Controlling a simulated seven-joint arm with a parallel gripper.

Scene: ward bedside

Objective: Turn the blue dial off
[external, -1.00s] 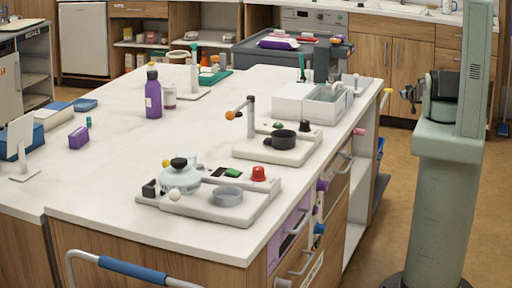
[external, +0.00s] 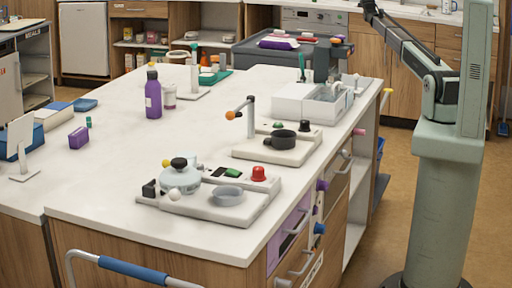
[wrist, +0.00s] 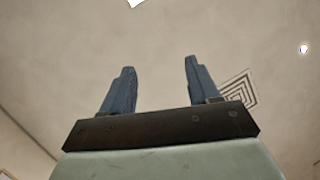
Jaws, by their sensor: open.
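A small blue dial (external: 319,228) sticks out from the right-hand side of the wooden counter, below the white top. It is too small to tell its setting. A purple knob (external: 321,185) sits above it on the same side. My gripper (wrist: 160,68) shows in the wrist view with two blue-grey fingers apart and nothing between them. In the external view my arm rises beyond the top edge, so the gripper is out of that picture, far from the dial.
The white countertop (external: 110,150) carries a kettle-like vessel (external: 180,176), a red knob (external: 259,173), a black-topped unit (external: 283,140), a white bin (external: 308,104) and a purple bottle (external: 153,94). A blue-sleeved rail (external: 135,271) crosses the front. Floor between counter and my column is clear.

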